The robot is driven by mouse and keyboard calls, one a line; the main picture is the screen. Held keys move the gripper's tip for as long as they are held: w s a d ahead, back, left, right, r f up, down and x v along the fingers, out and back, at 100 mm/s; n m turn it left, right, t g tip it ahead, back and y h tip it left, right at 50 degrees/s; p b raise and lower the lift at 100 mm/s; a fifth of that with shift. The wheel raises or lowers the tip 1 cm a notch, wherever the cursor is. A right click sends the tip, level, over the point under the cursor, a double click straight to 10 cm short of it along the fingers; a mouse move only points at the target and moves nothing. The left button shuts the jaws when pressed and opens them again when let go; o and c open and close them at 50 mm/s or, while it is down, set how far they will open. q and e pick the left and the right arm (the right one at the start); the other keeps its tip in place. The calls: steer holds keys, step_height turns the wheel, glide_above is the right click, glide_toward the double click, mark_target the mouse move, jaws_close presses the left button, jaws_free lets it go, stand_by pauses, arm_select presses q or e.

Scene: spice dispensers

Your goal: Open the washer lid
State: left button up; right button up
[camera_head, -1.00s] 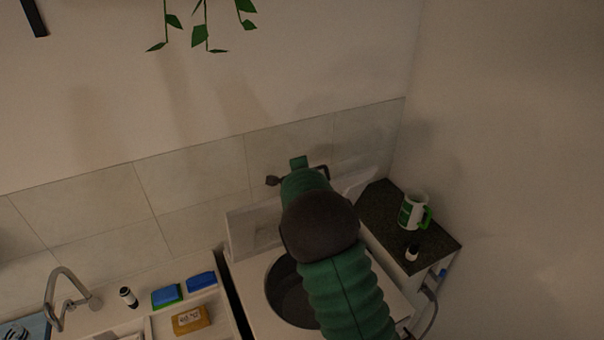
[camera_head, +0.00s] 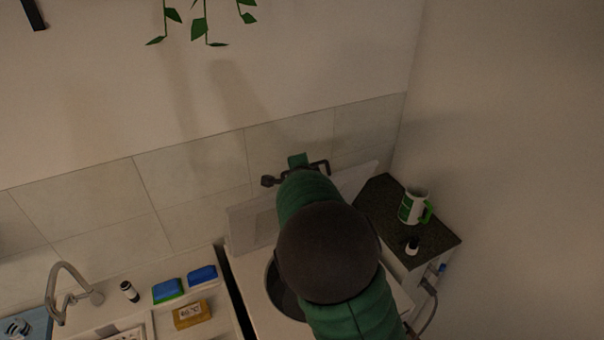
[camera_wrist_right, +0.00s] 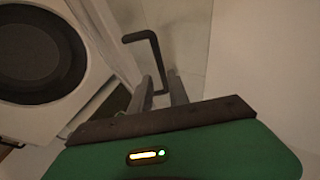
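The white washer (camera_head: 250,282) stands below my right arm, with its round dark drum opening (camera_head: 284,290) uncovered and partly hidden by the arm. Its pale lid (camera_head: 250,228) stands raised at the back, near the tiled wall; my arm hides its middle. In the right wrist view the washer's top (camera_wrist_right: 98,72) and dark round opening (camera_wrist_right: 35,55) are at the left. The fingers also show in the wrist view (camera_wrist_right: 158,92). My left gripper is not in view.
A dark-topped cabinet (camera_head: 385,210) right of the washer holds a white and green mug (camera_head: 413,206) and a small bottle (camera_head: 412,245). Plants hang above.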

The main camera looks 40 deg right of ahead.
steer(key=p+v, duration=0.3)
steer(key=v, duration=0.4)
steer(key=shift+s+a, duration=0.2)
steer(key=shift+a, duration=0.15)
steer(key=shift+w+d, duration=0.1)
steer(key=shift+d, duration=0.1)
